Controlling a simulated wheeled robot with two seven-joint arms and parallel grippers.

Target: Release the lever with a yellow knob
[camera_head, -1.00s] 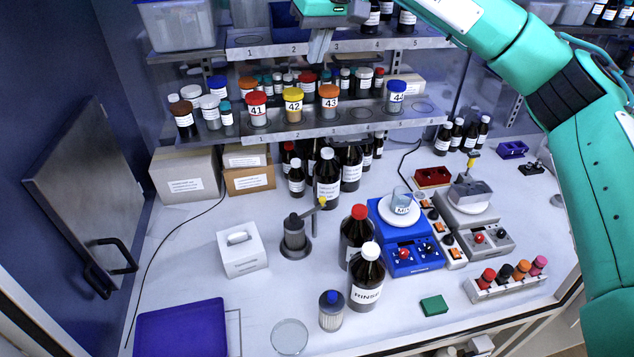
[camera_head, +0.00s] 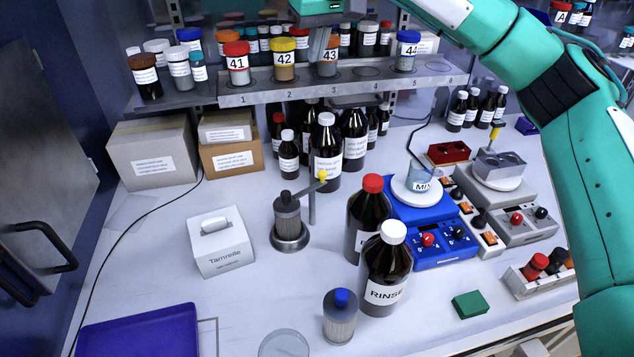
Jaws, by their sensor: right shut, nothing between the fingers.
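The lever's yellow knob (camera_head: 322,174) is at the end of a thin arm (camera_head: 303,190) that runs up and right from a grey metal cylinder device (camera_head: 288,222). The device stands on a round base on the white bench, with a thin upright post beside it. My right gripper (camera_head: 319,60) is shut and empty. It points down in front of the numbered shelf, near jars 42 and 43, and appears well above the lever in the picture. It is apart from the knob. My left gripper is not in view.
Dark bottles (camera_head: 326,150) stand right behind the knob. A red-capped bottle (camera_head: 368,215) and the RINSE bottle (camera_head: 388,270) stand right of the device. A white Tamrelle box (camera_head: 221,245) is to its left. A metal shelf (camera_head: 340,84) with jars overhangs the back.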

